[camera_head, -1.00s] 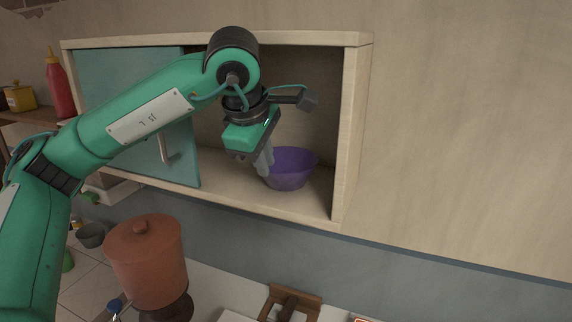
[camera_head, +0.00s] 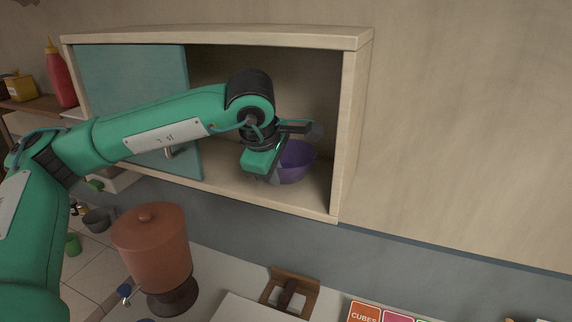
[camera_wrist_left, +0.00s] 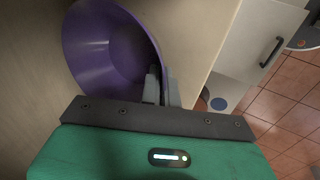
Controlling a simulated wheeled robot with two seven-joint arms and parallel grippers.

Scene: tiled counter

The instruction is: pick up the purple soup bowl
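The purple soup bowl (camera_head: 299,160) sits upright on the floor of the open wall cabinet, near its right side. My left gripper (camera_head: 277,179) reaches down at the bowl's left side, and its body hides part of the bowl. In the left wrist view the bowl (camera_wrist_left: 100,50) lies at the upper left. The two grey fingers of my left gripper (camera_wrist_left: 162,86) are close together there, with the bowl's rim between them. My right gripper is not in view.
The cabinet's right wall (camera_head: 347,135) stands close beside the bowl, and its teal door (camera_head: 130,85) covers the left part. Below are an orange-brown dispenser (camera_head: 152,250) and a wooden holder (camera_head: 290,291) on the counter. A red bottle (camera_head: 60,78) stands at the left.

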